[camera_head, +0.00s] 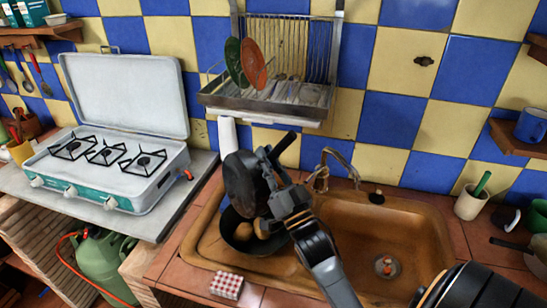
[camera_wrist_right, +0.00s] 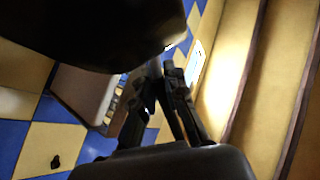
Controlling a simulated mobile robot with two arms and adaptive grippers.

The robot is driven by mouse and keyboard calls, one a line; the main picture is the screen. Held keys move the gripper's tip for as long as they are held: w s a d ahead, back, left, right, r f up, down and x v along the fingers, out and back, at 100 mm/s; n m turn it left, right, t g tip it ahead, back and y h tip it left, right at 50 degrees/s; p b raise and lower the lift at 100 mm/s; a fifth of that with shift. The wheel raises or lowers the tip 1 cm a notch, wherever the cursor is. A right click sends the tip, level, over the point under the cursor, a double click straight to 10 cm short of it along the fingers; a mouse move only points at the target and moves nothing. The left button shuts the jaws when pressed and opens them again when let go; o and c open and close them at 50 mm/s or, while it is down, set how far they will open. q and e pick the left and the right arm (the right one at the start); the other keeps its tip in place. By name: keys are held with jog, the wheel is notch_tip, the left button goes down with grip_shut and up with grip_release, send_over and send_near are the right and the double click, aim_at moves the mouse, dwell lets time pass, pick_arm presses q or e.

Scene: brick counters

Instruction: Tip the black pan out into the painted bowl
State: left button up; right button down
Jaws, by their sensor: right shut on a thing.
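The black pan (camera_head: 243,183) is tilted steeply, nearly on edge, above the left end of the sink. My right gripper (camera_head: 272,172) is shut on it near its handle (camera_head: 284,145). The pan's dark underside (camera_wrist_right: 95,30) fills the top left of the right wrist view, beside the gripper fingers (camera_wrist_right: 163,95). Directly below the pan is a dark round bowl (camera_head: 236,243) with brown rounded pieces (camera_head: 244,231) in it. Its painted decoration cannot be made out. The pan's inside is partly hidden by my gripper. My left gripper is not in view.
The brown sink (camera_head: 340,215) has a tap (camera_head: 322,172) just right of the pan. A dish rack (camera_head: 280,95) hangs above. A white camping stove (camera_head: 110,165) stands left. A red-checked box (camera_head: 227,285) sits on the front edge. The sink's right side is mostly clear.

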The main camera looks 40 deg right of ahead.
jog(key=a+f+n+g+y, duration=0.25)
jog(key=a+n+y, duration=0.75)
jog(key=a+n, duration=0.7)
pick_arm(q)
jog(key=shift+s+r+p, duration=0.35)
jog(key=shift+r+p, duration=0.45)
jog(key=shift+p, duration=0.05)
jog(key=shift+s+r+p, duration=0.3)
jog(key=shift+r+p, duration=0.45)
jog(key=shift+p, duration=0.1)
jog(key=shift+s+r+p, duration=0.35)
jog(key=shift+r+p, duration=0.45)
jog(key=shift+p, duration=0.05)
pick_arm(e)
jog(key=a+f+n+g+y, duration=0.1)
jog(key=a+f+n+g, duration=0.5)
jog(key=a+f+n, duration=0.3)
jog(key=shift+f+n+y, duration=0.3)
jog(key=shift+f+n, duration=0.3)
jog(key=shift+f, duration=1.1)
jog(key=shift+w, duration=0.1)
